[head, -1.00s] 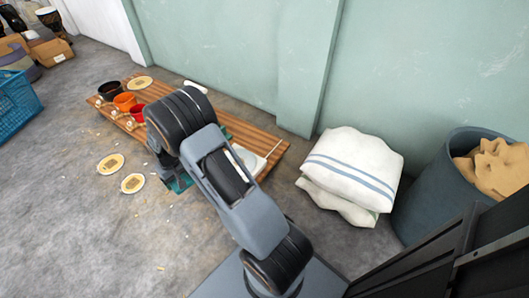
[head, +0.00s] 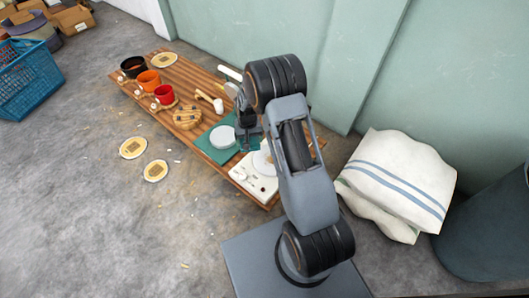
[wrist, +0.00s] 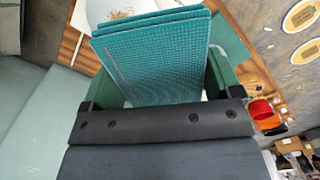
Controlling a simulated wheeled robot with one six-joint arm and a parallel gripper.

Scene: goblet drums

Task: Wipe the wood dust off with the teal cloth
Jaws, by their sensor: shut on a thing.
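My gripper (head: 249,136) is shut on the folded teal cloth (wrist: 155,58), which hangs between its fingers in the wrist view. In the head view the cloth is mostly hidden behind the gripper, beside a teal mat (head: 206,148) that carries a pale round disc (head: 222,137). The gripper is above the slatted wooden platform, near a white board (head: 247,178) with a white round plate (head: 264,163). In the wrist view, brownish specks that look like wood dust (wrist: 120,14) show on a white round surface at the top edge, partly cut off.
A round wooden piece (head: 187,117), a mallet (head: 208,100), and red (head: 165,94), orange (head: 149,79) and black (head: 133,67) pots stand on the platform. White sacks (head: 395,185) lie at right by the wall. Two pale discs (head: 133,147) lie on otherwise open floor.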

